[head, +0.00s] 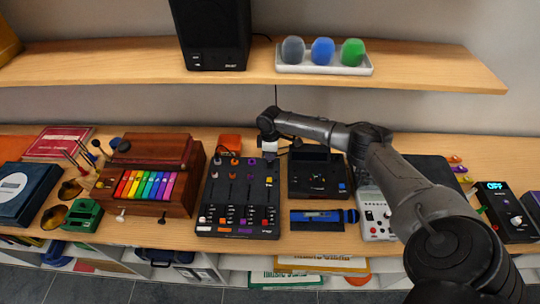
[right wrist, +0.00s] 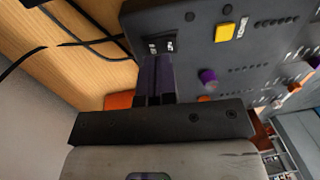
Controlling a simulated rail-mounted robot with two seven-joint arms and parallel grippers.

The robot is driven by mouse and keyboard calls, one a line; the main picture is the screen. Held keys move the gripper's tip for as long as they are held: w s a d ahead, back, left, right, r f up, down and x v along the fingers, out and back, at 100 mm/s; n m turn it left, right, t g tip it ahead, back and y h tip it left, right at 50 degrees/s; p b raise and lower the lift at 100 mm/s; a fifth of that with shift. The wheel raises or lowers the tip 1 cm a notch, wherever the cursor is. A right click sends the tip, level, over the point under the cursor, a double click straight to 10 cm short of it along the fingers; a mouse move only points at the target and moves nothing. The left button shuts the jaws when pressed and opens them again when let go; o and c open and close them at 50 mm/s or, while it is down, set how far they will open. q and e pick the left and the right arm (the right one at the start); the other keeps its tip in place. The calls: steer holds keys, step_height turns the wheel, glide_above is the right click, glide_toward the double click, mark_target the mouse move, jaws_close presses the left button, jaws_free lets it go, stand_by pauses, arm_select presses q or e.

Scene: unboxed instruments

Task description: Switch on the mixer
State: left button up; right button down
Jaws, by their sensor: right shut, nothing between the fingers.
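The mixer (head: 262,215) is a dark slab with sliders and coloured knobs, lying on the table at the middle. In the right wrist view the mixer (right wrist: 215,60) fills the upper right. A black rocker switch (right wrist: 160,46) with small white lettering sits near its edge, beside a yellow button. My right gripper (head: 269,158) points down at the mixer's far right corner. In the right wrist view its shut, empty fingers (right wrist: 156,68) end right at the switch. I cannot tell whether they touch it or which way the rocker is set. My left gripper is not in view.
A black device (head: 318,180) stands close to the right of the mixer. A wooden box with rainbow keys (head: 148,185) stands to the left. A shelf (head: 130,65) runs above the table's back, carrying a speaker (head: 212,35). Black cables (right wrist: 75,30) lie behind the mixer.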

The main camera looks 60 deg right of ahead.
step_height(320, 180, up, 8)
steer(key=p, duration=0.6)
steer(key=shift+w+d+f, duration=0.15)
steer(key=shift+w+d, duration=0.05)
steer(key=shift+d, duration=0.2)
